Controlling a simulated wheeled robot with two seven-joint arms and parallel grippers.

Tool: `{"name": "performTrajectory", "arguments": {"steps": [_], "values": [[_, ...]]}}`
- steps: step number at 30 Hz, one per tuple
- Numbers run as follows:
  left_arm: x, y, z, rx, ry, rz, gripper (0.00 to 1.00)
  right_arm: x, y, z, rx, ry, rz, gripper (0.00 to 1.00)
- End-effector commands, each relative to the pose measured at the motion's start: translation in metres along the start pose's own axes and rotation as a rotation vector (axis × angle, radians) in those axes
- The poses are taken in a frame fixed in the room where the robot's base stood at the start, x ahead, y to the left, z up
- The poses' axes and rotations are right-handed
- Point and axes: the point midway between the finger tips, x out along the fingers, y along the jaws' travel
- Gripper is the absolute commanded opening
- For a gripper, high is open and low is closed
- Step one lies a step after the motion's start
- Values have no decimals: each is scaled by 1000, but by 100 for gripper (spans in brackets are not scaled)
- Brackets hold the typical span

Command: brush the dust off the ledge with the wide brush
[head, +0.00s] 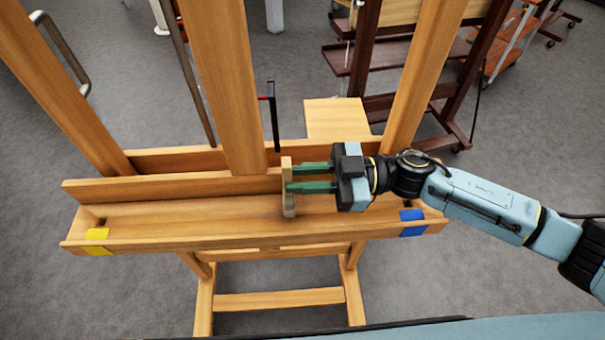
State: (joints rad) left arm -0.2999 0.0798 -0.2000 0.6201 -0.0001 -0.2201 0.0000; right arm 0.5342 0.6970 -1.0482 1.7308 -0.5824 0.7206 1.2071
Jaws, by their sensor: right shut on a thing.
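The ledge (190,225) is the long wooden tray across the front of an easel. It has a yellow mark (97,235) at its left end and a blue mark (412,215) at its right end. My right gripper (289,178) reaches in from the right, its green fingers pointing left, shut on a pale upright wooden piece, apparently the wide brush (288,203). The brush's lower end is over the middle of the ledge; I cannot tell whether it touches. I cannot make out dust. My left gripper is out of view.
The easel's central post (225,80) and slanted side legs rise behind the ledge. A raised back rail (150,190) runs along it. A dark easel (365,60) and an orange cart (508,45) stand farther back. Grey floor surrounds the easel.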

Motion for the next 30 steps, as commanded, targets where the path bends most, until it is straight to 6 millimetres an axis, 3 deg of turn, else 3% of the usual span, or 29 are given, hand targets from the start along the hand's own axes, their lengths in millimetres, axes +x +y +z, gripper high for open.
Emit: {"name": "performTrajectory", "arguments": {"steps": [30], "values": [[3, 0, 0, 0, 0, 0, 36, 0, -2, 8, 0, 1, -1, 0]]}}
